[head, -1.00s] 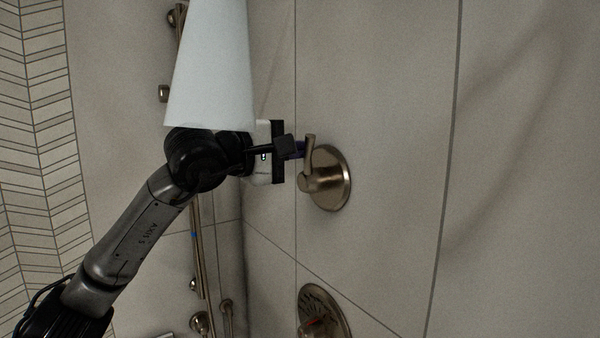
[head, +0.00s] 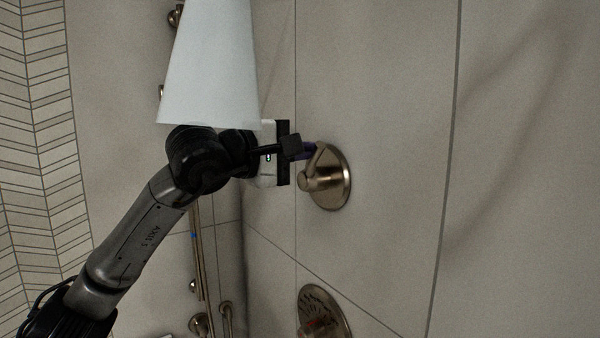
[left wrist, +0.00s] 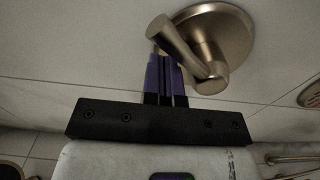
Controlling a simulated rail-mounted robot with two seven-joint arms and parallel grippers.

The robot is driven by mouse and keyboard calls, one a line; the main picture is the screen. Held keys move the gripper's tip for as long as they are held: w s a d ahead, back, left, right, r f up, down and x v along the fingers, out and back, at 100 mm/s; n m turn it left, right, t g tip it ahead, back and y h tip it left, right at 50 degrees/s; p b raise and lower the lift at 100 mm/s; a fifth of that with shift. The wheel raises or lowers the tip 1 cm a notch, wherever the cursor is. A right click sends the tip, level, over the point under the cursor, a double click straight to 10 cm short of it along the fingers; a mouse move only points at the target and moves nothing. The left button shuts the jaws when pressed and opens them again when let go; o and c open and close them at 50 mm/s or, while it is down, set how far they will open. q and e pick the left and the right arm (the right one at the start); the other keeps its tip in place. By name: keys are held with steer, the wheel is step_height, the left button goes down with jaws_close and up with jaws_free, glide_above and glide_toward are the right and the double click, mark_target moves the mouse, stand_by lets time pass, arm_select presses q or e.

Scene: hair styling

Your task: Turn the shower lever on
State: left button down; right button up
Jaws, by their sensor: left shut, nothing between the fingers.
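The shower lever (head: 322,161) is a brushed bronze handle on a round wall plate (head: 339,181). In the left wrist view the lever (left wrist: 178,45) runs up-left from the hub. My left gripper (head: 312,150) is shut and empty, with its purple fingertips at the lever's upper end. In the left wrist view the fingers (left wrist: 162,60) lie right beside the lever; I cannot tell if they touch. My right gripper is not in view.
A second round bronze fixture (head: 324,312) is on the wall below. Vertical bronze rails (head: 198,260) stand behind my left arm. The tiled wall (head: 390,120) to the right of the lever is clear.

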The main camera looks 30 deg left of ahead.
arm_select(q)
steer(key=shift+d, duration=0.15)
stand_by(0.5)
steer(key=shift+r, duration=0.1)
steer(key=shift+a+r+p, duration=0.35)
steer(key=shift+a+p, duration=0.05)
steer(key=shift+a, duration=0.15)
steer(key=b+v, duration=0.2)
steer(key=v, duration=0.5)
steer(key=shift+s+a+b, duration=0.15)
steer(key=shift+s+b, duration=0.25)
